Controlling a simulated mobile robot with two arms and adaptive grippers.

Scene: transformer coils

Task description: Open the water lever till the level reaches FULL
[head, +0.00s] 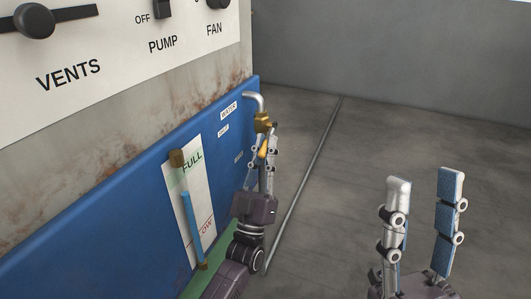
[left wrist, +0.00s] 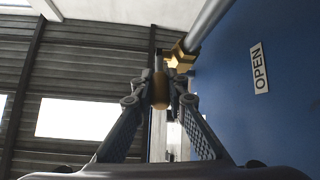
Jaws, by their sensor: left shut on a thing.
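The brass water valve (head: 263,122) sits on a grey pipe at the right end of the blue panel, with its yellow lever (head: 263,149) pointing down. My left gripper (head: 266,152) is around the lever. In the left wrist view its fingers (left wrist: 160,84) close on the brass-coloured lever end (left wrist: 160,93). My right gripper (head: 424,212) is open and empty, out over the floor.
A WATER label (head: 229,111) and smaller labels are on the blue panel (head: 120,215). The panel above carries VENTS, PUMP and FAN controls (head: 36,20). The floor (head: 340,170) at right is clear except for a thin line.

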